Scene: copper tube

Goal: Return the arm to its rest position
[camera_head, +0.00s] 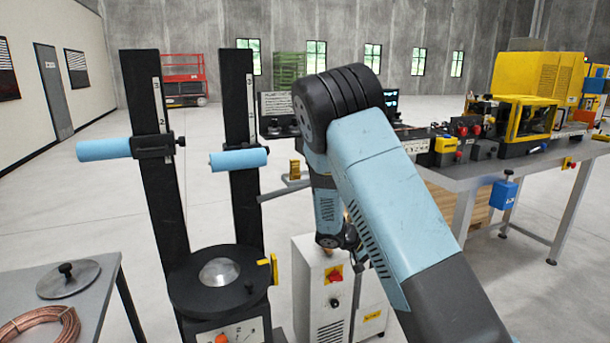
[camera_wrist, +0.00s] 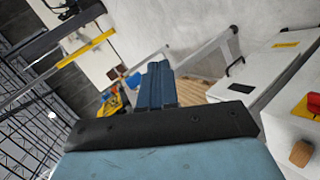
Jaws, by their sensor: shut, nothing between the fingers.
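My blue and black arm rises from the lower right of the head view, bends at a black elbow and hangs down in front of a white cabinet (camera_head: 322,290). My gripper is mostly hidden behind my own arm in the head view. In the wrist view the dark fingers of my gripper (camera_wrist: 160,85) are together, with nothing between them. They point toward open space, apart from any object. The white cabinet also shows in the wrist view (camera_wrist: 262,75), at the right and tilted.
A black stand with two posts (camera_head: 160,190) and light blue handles is left of my arm. A table at lower left holds a copper coil (camera_head: 42,328) and a round lid (camera_head: 68,280). A workbench (camera_head: 480,175) with yellow machines stands right.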

